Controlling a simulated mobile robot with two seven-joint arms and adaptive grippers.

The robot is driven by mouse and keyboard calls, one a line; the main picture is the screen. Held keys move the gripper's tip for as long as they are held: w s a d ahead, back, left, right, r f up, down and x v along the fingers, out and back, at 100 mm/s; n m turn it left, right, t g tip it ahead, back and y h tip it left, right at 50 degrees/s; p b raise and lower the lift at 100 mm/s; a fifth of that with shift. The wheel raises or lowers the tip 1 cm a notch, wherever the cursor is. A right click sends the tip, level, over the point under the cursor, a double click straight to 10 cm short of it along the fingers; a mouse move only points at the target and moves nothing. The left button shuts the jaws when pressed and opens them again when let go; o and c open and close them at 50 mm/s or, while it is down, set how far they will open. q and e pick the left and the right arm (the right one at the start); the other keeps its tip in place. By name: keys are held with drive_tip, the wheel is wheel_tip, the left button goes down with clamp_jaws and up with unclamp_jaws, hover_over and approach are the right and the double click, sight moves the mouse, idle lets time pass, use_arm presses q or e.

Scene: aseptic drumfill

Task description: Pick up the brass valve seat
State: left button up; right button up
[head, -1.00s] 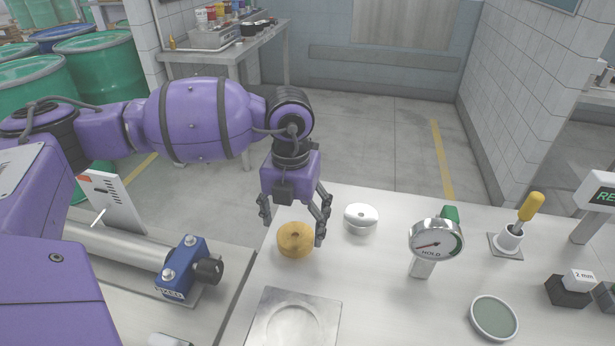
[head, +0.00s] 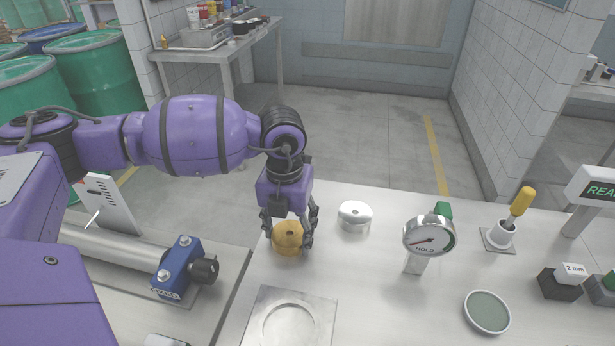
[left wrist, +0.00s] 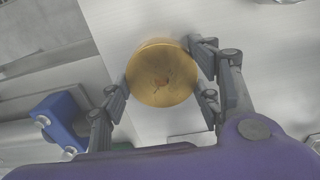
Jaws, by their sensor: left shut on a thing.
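In the left wrist view the brass valve seat (left wrist: 161,74) sits between the fingertips of my left gripper (left wrist: 162,82). I cannot tell whether it is clear of the bench. My right gripper is in neither view.
A silver disc (head: 355,216) stands close right of the brass one. A square plate with a round recess (head: 262,318) lies in front. A HOLD gauge (head: 429,236), a green round dish (head: 487,312) and a yellow-handled tool (head: 522,202) stand farther right. A blue clamp block (head: 177,268) is left.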

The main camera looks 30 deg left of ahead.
sight(289, 233)
use_arm(q)
drive_tip(key=shift+r, duration=0.45)
wheel_tip(289, 233, up, 2)
drive_tip(key=shift+r, duration=0.1)
drive_tip(key=s+d+r, duration=0.3)
drive_tip(key=s+r, duration=0.7)
drive_tip(key=s, duration=0.3)
drive_tip(key=shift+s+d+b, duration=0.2)
drive_tip(key=shift+s+b, duration=0.15)
drive_tip(key=shift+b, duration=0.1)
drive_tip(key=o, duration=0.8)
drive_tip(key=c, duration=1.4)
drive_tip(key=shift+o, duration=0.2)
